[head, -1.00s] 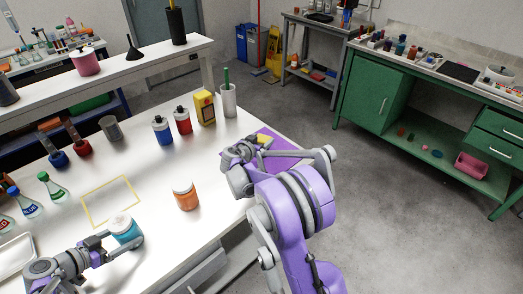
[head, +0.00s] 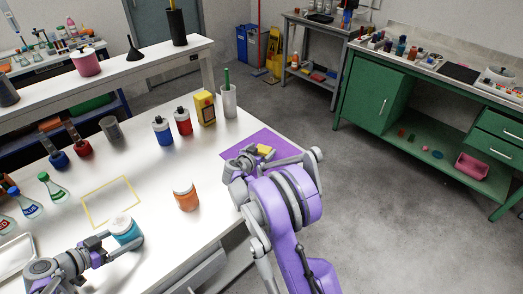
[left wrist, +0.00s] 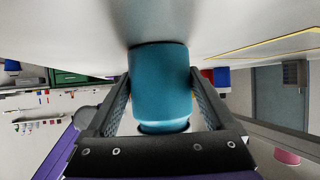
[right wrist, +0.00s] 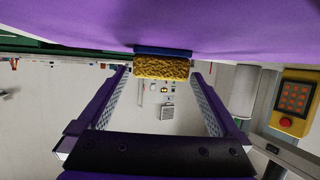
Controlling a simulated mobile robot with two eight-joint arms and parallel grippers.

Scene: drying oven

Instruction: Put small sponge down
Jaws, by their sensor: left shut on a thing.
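The small sponge (head: 265,149), yellow with a dark blue layer, lies on the purple mat (head: 262,138) at the table's right end. In the right wrist view the sponge (right wrist: 161,69) is against the purple mat (right wrist: 160,25), beyond and between my right fingertips. My right gripper (right wrist: 162,75) is open, with a gap on each side of the sponge. In the head view my right gripper (head: 256,157) is partly hidden by its own arm. My left gripper (head: 108,243) is shut on a teal jar (head: 126,230). The jar (left wrist: 160,85) fills the space between its fingers.
An orange jar (head: 186,197) stands on the white table left of the mat. Behind are a white cup (head: 228,102), a yellow box (head: 205,108) and red (head: 183,122) and blue (head: 162,131) bottles. A yellow outlined square (head: 110,202) marks bare table near the teal jar.

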